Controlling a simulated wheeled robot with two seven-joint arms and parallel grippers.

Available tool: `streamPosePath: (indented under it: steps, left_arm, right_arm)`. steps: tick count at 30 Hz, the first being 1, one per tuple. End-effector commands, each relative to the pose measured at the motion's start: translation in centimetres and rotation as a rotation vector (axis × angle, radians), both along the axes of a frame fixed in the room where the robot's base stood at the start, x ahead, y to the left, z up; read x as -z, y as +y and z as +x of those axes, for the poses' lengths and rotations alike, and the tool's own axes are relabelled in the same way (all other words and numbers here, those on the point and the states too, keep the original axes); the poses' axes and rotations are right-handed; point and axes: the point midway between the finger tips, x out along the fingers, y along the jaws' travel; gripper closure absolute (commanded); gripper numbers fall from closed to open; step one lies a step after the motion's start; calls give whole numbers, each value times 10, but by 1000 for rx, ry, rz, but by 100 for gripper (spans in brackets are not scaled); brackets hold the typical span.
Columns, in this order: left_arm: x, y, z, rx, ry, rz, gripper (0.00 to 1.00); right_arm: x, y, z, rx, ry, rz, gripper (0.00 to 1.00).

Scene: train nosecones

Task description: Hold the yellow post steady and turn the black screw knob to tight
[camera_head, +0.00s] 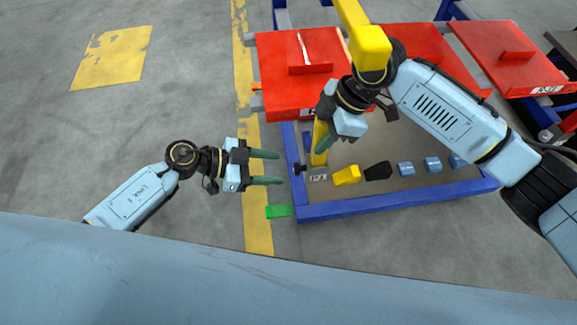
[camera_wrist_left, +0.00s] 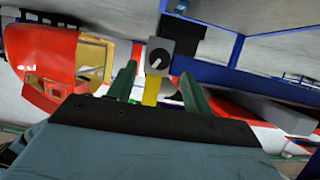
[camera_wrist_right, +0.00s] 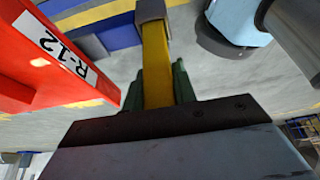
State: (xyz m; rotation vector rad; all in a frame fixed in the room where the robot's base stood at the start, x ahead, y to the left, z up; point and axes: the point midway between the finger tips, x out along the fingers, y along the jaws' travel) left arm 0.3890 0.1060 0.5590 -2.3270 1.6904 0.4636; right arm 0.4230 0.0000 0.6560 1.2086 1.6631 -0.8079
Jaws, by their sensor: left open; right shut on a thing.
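The yellow post (camera_head: 320,140) stands inside the blue frame, partly hidden by my right gripper (camera_head: 322,130). My right gripper is shut on the post; in the right wrist view the post (camera_wrist_right: 157,65) runs between its green fingers into a grey sleeve. The black screw knob (camera_head: 299,168) is on the left of the grey block (camera_head: 318,174) at the post. In the left wrist view the knob (camera_wrist_left: 160,60) faces me with a white pointer line, slanted up to the right. My left gripper (camera_head: 267,167) is open and empty, a short gap left of the knob, pointing at it.
The blue frame (camera_head: 400,204) surrounds a yellow block (camera_head: 346,175), a black block (camera_head: 378,171) and several blue blocks (camera_head: 432,163). Red panels (camera_head: 300,80) stand behind. Floor to the left is clear.

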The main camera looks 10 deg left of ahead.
Motion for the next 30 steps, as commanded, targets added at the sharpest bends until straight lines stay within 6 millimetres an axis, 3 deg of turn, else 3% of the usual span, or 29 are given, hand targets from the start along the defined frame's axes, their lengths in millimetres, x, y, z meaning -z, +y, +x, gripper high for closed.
streamPosePath:
  steps: [3, 9, 20, 30]
  left_arm:
    - [7, -20, 6, 1, 0, -2, 50]
    - [16, -38, 13, -1, -1, -1, 50]
    - [19, -43, 14, 0, -1, 1, 50]
    - [18, -42, 14, 0, -1, 1, 92]
  right_arm:
    - [-1, 0, 0, -1, -1, 1, 100]
    - [-1, 0, 0, -1, -1, 1, 100]
    - [-1, 0, 0, -1, -1, 1, 100]
    - [-1, 0, 0, -1, -1, 1, 100]
